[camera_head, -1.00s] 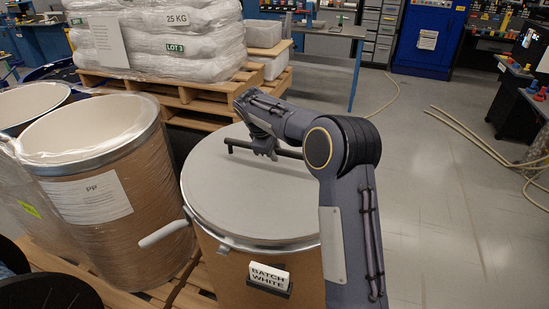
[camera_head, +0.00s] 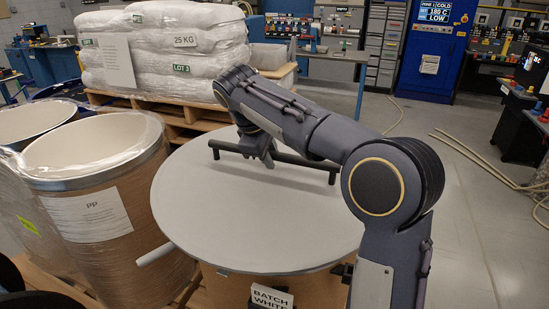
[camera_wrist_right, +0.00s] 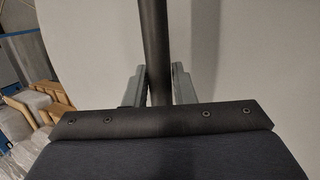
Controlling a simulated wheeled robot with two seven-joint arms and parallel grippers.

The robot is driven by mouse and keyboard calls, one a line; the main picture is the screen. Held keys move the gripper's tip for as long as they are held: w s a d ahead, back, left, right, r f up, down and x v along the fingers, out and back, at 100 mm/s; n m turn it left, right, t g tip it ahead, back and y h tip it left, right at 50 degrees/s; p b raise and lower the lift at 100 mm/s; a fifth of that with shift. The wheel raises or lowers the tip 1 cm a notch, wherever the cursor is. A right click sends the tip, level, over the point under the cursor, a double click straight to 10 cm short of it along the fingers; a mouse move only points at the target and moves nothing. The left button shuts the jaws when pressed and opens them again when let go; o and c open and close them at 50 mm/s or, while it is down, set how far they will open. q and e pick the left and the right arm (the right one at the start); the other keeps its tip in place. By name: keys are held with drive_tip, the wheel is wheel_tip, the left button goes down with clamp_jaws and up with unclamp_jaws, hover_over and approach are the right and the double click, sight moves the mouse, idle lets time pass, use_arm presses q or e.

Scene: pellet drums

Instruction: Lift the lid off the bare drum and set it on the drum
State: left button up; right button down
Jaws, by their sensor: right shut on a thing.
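The lid (camera_head: 250,220) is a large pale grey disc with a dark bar handle (camera_head: 315,165) across its top. It is raised level above the brown drum (camera_head: 222,288) with the "BATCH WHITE" label (camera_head: 271,299), and hides the drum's top. My right gripper (camera_head: 262,152) is shut on the bar handle. In the right wrist view, the fingers (camera_wrist_right: 159,85) stand on both sides of the dark bar (camera_wrist_right: 153,35), with the pale lid (camera_wrist_right: 235,55) behind. My left gripper is not in view.
An open, film-wrapped drum marked "PP" (camera_head: 105,215) stands close at left, with another open drum (camera_head: 35,120) beside it. White sacks (camera_head: 170,45) sit on wooden pallets (camera_head: 190,118) behind. The floor (camera_head: 480,230) at right is clear apart from hoses (camera_head: 480,155).

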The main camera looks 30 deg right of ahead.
sight(273, 154)
drive_tip(key=shift+s+a+r, duration=0.5)
drive_tip(key=shift+s+a, duration=0.1)
drive_tip(key=shift+s, duration=0.1)
drive_tip(key=shift+s+a+r, duration=0.2)
drive_tip(key=shift+s+r, duration=0.05)
drive_tip(key=shift+r, duration=0.15)
drive_tip(key=shift+r+p, duration=1.35)
drive_tip(key=shift+p, duration=0.45)
drive_tip(key=shift+f, duration=0.1)
